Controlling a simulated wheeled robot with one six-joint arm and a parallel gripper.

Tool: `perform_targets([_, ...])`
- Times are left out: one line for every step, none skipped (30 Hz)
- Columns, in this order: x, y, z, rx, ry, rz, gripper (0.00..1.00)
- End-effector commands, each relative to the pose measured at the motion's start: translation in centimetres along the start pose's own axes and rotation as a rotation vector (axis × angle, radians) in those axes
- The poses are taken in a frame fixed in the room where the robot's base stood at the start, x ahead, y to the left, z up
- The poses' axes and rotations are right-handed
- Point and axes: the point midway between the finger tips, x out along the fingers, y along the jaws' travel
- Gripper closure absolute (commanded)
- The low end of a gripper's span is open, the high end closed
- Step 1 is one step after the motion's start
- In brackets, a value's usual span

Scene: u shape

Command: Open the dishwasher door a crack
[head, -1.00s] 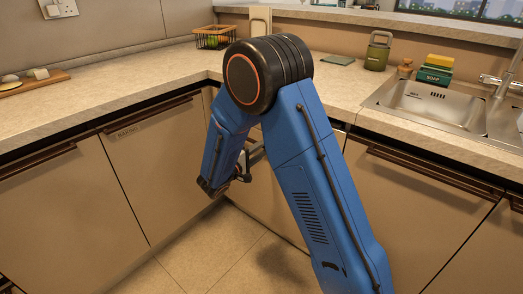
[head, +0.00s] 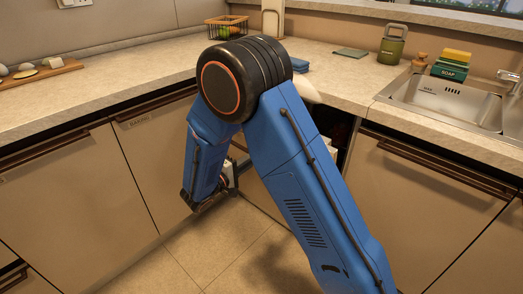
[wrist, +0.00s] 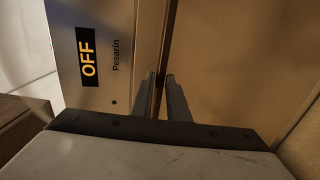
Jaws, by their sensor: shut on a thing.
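The dishwasher door (head: 259,198) is a beige front under the counter, mostly hidden behind my arm in the head view. A dark gap (head: 342,128) shows above it, right of my arm, with pale shapes low in it. In the wrist view its control panel (wrist: 122,27) carries an "OFF" display and the word "Pesarin". My gripper (wrist: 164,90) is shut on the door's dark handle strip (wrist: 162,72), one finger on each side. In the head view my gripper (head: 229,178) is partly hidden behind my arm.
Cabinet fronts stand left (head: 150,130) and right (head: 415,190) of the dishwasher. The counter (head: 335,75) above holds a green canister (head: 392,46), soap box (head: 450,70) and wire basket (head: 226,27). The tiled floor (head: 215,255) below the gripper is clear.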

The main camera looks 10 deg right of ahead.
Motion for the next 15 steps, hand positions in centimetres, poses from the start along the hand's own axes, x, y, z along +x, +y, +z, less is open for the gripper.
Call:
perform_targets([-0.64,-0.91,0.00,-0.008,0.004,-0.011,1.00])
perform_targets([-0.90,-1.01,0.04,-0.008,0.003,-0.011,1.00])
perform_targets([-1.16,-1.11,0.10,-0.007,0.001,-0.011,1.00])
perform_targets([-1.31,-1.17,0.13,-0.008,0.001,-0.010,1.00])
perform_targets([-1.41,-1.21,0.16,-0.008,0.000,-0.010,1.00])
perform_targets([-1.50,-1.25,0.18,-0.008,-0.001,-0.010,1.00])
perform_targets([-1.53,-1.27,0.20,-0.008,-0.001,-0.010,1.00])
perform_targets([-1.53,-1.29,0.22,-0.008,-0.001,-0.010,1.00])
perform_targets([-1.52,-1.30,0.23,-0.009,-0.002,-0.010,1.00])
perform_targets([-1.50,-1.30,0.24,-0.009,-0.002,-0.010,1.00])
perform_targets([-1.49,-1.31,0.25,-0.009,-0.003,-0.010,1.00])
perform_targets([-1.48,-1.32,0.27,-0.009,-0.003,-0.010,1.00])
perform_targets([-1.47,-1.32,0.27,-0.009,-0.003,-0.010,1.00])
perform_targets([-1.46,-1.33,0.28,-0.010,-0.003,-0.010,1.00])
perform_targets([-1.45,-1.34,0.29,-0.010,-0.003,-0.010,0.83])
